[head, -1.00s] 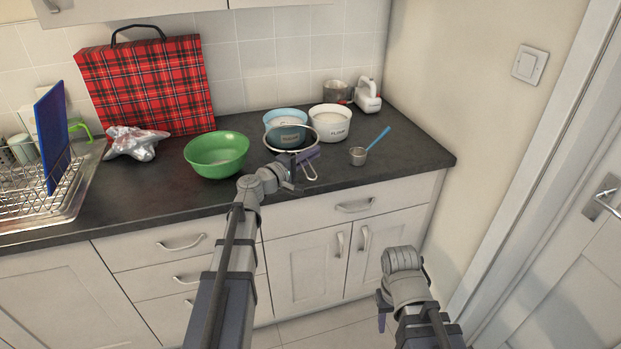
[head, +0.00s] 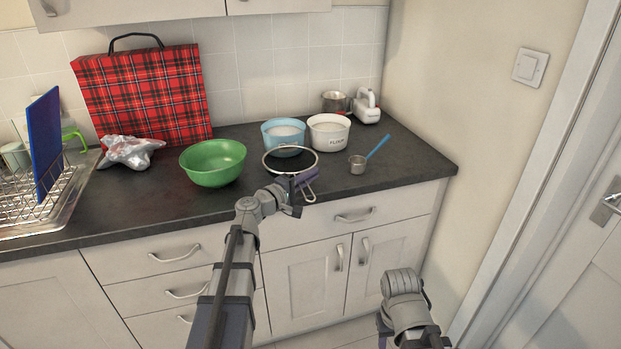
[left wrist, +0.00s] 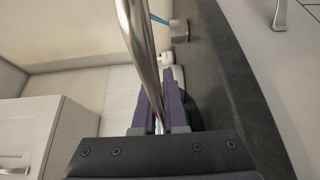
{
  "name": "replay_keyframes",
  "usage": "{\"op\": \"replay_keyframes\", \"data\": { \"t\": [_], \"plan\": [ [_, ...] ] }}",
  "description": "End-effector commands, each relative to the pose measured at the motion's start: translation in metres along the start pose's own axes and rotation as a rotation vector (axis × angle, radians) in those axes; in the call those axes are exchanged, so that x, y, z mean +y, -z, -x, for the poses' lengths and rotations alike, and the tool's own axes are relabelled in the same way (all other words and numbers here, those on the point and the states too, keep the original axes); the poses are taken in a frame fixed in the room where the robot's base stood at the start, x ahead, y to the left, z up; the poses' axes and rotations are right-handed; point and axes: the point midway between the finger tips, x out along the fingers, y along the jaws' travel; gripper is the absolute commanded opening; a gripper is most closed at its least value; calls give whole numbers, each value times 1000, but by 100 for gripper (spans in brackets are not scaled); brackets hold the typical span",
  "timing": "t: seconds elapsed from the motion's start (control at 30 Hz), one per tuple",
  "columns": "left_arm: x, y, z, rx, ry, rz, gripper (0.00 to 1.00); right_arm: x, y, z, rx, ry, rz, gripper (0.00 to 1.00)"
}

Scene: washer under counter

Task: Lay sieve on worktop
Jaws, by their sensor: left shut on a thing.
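The sieve (head: 290,160) has a thin round rim with dark mesh and a metal loop handle. It shows in the head view over the front part of the dark worktop (head: 345,195), just in front of the light-blue bowl. I cannot tell whether its rim touches the worktop. My left gripper (head: 303,184) is shut on the sieve at its handle end. In the left wrist view the shiny metal handle (left wrist: 140,40) runs up from between the purple fingers (left wrist: 163,110). My right gripper (head: 383,330) hangs low in front of the cupboards, its fingers mostly hidden.
A green bowl (head: 213,163) stands left of the sieve. A light-blue bowl (head: 283,137) and a white flour bowl (head: 329,132) stand behind it. A small cup with a blue handle (head: 358,164) is to the right. A tartan bag (head: 145,95), crumpled foil (head: 130,152) and dish rack (head: 45,200) are left.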

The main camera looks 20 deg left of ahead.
Motion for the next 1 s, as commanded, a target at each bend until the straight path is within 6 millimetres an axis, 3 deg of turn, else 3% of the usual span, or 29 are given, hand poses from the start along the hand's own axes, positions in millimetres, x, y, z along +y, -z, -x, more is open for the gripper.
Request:
{"op": "replay_keyframes", "data": {
  "t": [0.07, 0.1, 0.33, 0.67, 1.0],
  "plan": [
    [-4, 0, 0, 0, 0, 0, 0, 0, 0, -4, 0, 0, 0, 49],
    [-3, 0, 0, 0, 0, 0, 13, 0, 0, -3, 0, 0, 0, 49],
    [-2, 0, 0, 0, 0, 0, 39, 0, 0, -2, 0, 0, 0, 49],
    [3, 0, 0, 0, 0, 0, 40, 0, 0, 3, 0, 0, 0, 49],
    [1, -2, 65, 3, 0, 0, 40, 0, 0, 0, 0, 0, 0, 49]
  ]
}}
